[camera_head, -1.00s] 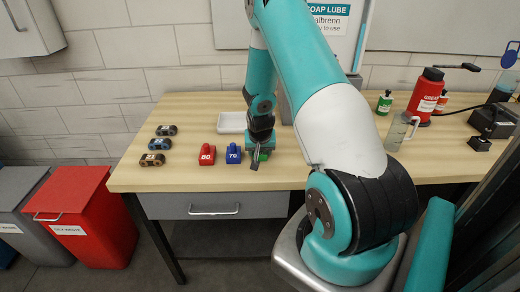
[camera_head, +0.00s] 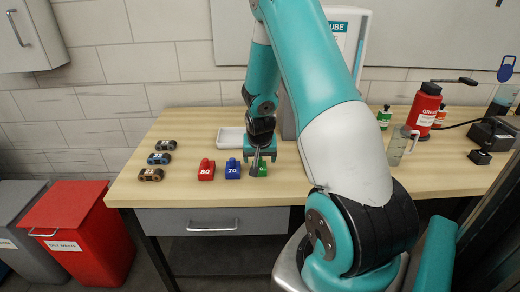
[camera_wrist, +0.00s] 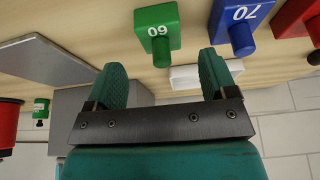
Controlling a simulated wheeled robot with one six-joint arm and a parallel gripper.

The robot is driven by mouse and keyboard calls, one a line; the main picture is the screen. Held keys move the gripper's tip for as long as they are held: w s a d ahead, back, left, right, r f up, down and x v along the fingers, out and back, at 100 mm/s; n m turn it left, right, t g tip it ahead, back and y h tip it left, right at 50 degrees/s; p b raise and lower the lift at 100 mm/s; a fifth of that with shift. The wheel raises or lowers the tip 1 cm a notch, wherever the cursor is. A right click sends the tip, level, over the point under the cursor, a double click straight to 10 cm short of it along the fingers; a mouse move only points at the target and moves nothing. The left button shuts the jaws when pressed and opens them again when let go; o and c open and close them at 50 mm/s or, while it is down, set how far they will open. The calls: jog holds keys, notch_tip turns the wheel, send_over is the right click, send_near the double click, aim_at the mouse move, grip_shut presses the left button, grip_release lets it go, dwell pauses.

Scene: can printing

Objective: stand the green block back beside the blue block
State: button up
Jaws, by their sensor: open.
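The green block (camera_head: 264,169), marked 60, stands on the wooden table to the right of the blue block (camera_head: 233,171), marked 70. In the wrist view the green block (camera_wrist: 155,17) and the blue block (camera_wrist: 240,18) point the same way, with a gap of bare table between them. My gripper (camera_head: 257,170) is in front of the green block in the head view and hides part of it. In the wrist view my gripper (camera_wrist: 163,68) is open and empty, and the green block's round knob shows just beyond and between the fingertips.
A red block (camera_head: 206,171), marked 80, stands left of the blue block. A white tray (camera_head: 230,138) lies behind the blocks. Several small dark pieces (camera_head: 158,158) lie at the table's left. A red bottle (camera_head: 424,110) stands at the right.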

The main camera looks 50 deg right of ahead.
jog(key=v, duration=0.7)
jog(key=s+a+r+n+y, duration=0.1)
jog(key=a+r+n+y, duration=0.3)
jog(key=a, duration=0.8)
jog(key=a+r+n+y, duration=0.1)
jog(key=a+r+n, duration=0.35)
jog(key=a, duration=0.65)
jog(key=s+a+r+n+g+y, duration=0.1)
jog(key=s+a+r+n, duration=0.2)
jog(key=s+a, duration=0.4)
jog(key=s+a+r+n+g+y, duration=0.1)
jog(key=s+a+r+n+g, duration=0.1)
jog(key=s+a+r+n, duration=0.2)
jog(key=s+a+n, duration=0.1)
jog(key=s+a, duration=0.2)
jog(key=s, duration=0.2)
jog(key=shift+a+n+y, duration=0.3)
jog(key=shift+n+y, duration=0.05)
jog(key=shift+y, duration=0.05)
